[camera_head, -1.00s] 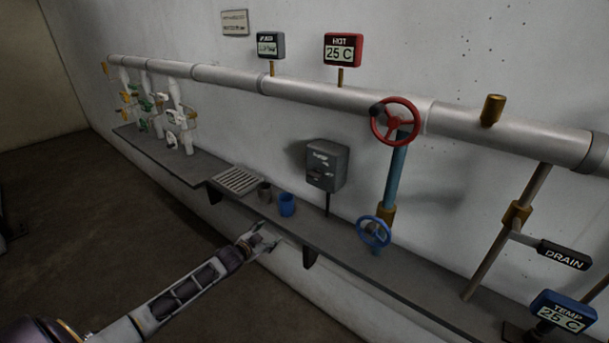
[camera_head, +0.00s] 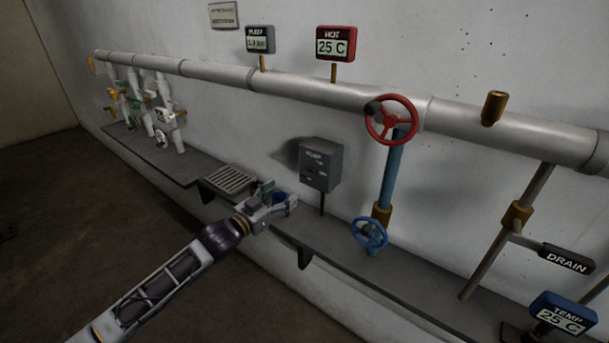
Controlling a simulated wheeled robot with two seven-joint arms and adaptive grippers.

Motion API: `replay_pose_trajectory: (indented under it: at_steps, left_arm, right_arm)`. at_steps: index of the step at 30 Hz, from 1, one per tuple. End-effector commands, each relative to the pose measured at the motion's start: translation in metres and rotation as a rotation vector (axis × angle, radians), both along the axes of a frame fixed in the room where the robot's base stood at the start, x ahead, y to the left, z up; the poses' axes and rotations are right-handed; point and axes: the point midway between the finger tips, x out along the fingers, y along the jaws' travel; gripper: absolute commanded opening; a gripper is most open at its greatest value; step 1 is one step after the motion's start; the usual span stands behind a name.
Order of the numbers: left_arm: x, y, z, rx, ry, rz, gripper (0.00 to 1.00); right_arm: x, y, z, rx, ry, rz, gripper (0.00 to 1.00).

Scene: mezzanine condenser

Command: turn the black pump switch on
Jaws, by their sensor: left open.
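A grey switch box (camera_head: 321,165) stands on a short post above the shelf, against the wall. Its front carries a light label and small dark details; the black switch itself is too small to make out clearly. My left gripper (camera_head: 280,200) is open, over the shelf to the left of and below the box, apart from it. My right gripper is not in view.
A slotted grate (camera_head: 230,180) lies on the shelf (camera_head: 340,250) left of my gripper. A red handwheel (camera_head: 391,120) and a blue handwheel (camera_head: 369,232) stand right of the box. A thick white pipe (camera_head: 215,72) runs above. Drain handle (camera_head: 566,258) is far right.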

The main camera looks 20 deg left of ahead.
Motion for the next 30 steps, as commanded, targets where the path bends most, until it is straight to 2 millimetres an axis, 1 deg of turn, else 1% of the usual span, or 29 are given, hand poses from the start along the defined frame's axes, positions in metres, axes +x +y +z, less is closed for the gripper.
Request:
replay_pose_trajectory:
  at_steps: [9, 22, 30]
  left_arm:
    - [0.0002, 0.0003, -0.0005, -0.084, 0.032, 0.001, 0.7]
    - [0.0012, 0.0002, -0.0008, -0.084, 0.032, 0.001, 0.7]
    - [0.0091, -0.0022, -0.0012, -0.085, 0.031, 0.001, 0.7]
  right_arm:
    - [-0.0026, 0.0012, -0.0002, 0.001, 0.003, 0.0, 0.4]
    - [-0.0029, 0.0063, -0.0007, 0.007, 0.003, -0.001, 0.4]
    - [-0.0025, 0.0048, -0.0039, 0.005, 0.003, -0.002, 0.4]
